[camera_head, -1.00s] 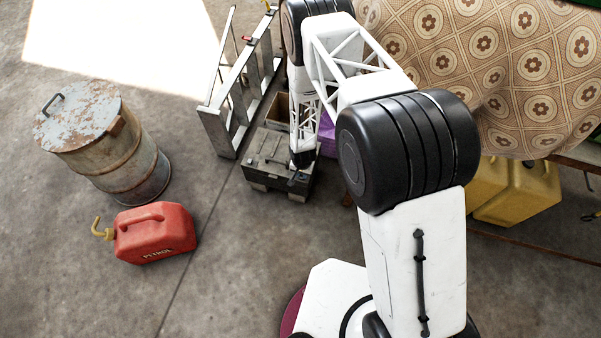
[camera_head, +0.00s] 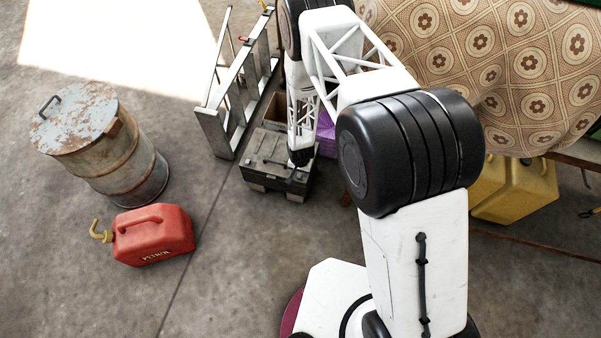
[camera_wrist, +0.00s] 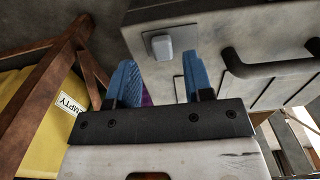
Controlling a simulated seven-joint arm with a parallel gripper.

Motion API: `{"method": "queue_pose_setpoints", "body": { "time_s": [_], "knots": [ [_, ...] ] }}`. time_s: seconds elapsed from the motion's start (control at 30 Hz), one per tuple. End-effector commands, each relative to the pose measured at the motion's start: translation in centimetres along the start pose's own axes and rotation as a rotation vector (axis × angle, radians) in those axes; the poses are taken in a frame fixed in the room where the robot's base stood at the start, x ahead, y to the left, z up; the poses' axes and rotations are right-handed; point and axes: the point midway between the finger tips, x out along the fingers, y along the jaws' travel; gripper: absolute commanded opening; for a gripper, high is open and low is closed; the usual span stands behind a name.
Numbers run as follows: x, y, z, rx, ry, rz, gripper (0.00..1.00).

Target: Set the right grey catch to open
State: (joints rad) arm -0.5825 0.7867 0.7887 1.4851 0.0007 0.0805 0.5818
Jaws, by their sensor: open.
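The grey chest (camera_head: 262,172) sits on the floor beyond my arm's base, with its lid down. One light grey catch (camera_wrist: 162,46) shows on a small plate on the chest's face in the wrist view, near the dark handle (camera_wrist: 268,68). My gripper (camera_wrist: 159,60) is open and empty, its two blue fingers apart. The catch appears in the gap between the fingertips, seemingly beyond them; I see no contact. In the head view, the end of my arm is over the chest's right front part and hides the catch there. A second catch cannot be made out.
A purple crate (camera_head: 327,140) stands close to the chest's right. A metal ladder (camera_head: 213,130) stands at its left rear. Yellow cans (camera_head: 528,190) are under the cloth-covered table (camera_head: 450,60). A red petrol can (camera_head: 153,236) and a rusty drum (camera_head: 122,168) stand left; floor between is clear.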

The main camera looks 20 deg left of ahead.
Motion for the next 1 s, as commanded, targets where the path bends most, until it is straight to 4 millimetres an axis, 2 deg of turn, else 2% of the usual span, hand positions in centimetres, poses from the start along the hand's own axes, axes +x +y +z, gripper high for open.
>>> {"method": "queue_pose_setpoints", "body": {
  "time_s": [0.5, 1.0],
  "knots": [
    [-4.9, 0.0, 0.0, 0.0, 0.0, 0.0, 0.47],
    [-5.7, 0.1, 0.1, 0.0, -0.001, 0.001, 0.47]
  ]
}}
